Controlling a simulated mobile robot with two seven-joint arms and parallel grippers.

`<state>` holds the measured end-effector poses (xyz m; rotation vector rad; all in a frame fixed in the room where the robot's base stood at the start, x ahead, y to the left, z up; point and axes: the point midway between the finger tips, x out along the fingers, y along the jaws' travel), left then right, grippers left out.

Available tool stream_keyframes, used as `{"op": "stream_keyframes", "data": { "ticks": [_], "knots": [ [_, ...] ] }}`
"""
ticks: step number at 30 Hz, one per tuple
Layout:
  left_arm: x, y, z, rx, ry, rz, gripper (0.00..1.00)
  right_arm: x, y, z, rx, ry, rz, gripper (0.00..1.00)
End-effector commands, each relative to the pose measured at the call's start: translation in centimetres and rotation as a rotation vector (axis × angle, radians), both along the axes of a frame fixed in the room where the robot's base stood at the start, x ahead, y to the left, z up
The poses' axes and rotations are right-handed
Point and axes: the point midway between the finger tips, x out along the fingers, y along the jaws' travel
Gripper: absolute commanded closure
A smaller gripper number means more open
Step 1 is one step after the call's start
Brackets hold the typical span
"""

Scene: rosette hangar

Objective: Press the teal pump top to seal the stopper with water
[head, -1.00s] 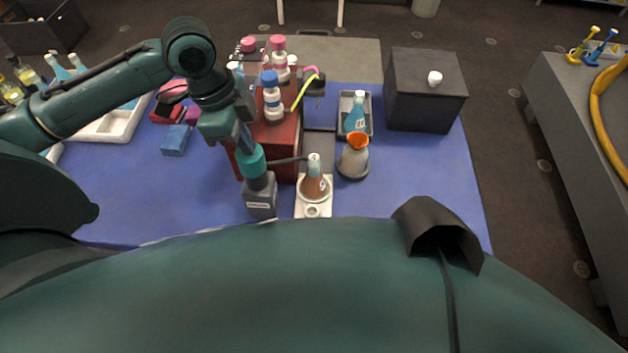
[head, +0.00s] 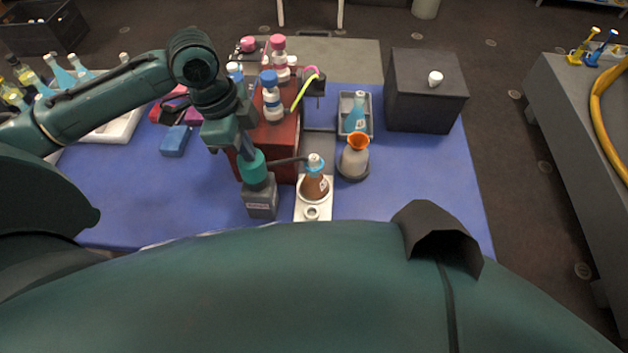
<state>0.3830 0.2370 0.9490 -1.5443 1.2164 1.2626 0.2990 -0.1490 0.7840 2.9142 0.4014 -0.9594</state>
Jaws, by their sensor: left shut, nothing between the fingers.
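The teal pump top (head: 253,168) sits on a dark grey pump bottle (head: 260,200) with a pale label. My left gripper (head: 245,150) is shut and comes down from above onto the pump top, seemingly touching it. The pump's dark spout reaches right to the neck of a brown-filled flask (head: 315,188) on a white stand (head: 312,213). A whitish stopper (head: 315,159) sits in the flask's mouth, with a light blue ring around it. My right gripper is not in view.
A dark red box (head: 283,150) carrying bottles stands behind the pump. A flask with an orange funnel (head: 357,142) and a grey tray (head: 345,112) with a blue bottle are to the right. A black box (head: 425,90) stands farther back. The blue table's right front is clear.

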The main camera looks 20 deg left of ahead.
Motion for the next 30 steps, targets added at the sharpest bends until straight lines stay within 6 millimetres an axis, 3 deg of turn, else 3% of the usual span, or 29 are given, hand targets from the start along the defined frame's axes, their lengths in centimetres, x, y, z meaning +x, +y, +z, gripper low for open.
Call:
{"op": "stream_keyframes", "data": {
  "ticks": [14,30],
  "knots": [
    [0.0,0.0,3.0,0.000,0.001,-0.001,1.00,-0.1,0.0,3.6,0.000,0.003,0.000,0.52],
    [0.1,0.0,6.4,0.000,-0.002,-0.001,1.00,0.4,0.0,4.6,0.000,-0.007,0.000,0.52]
  ]
}}
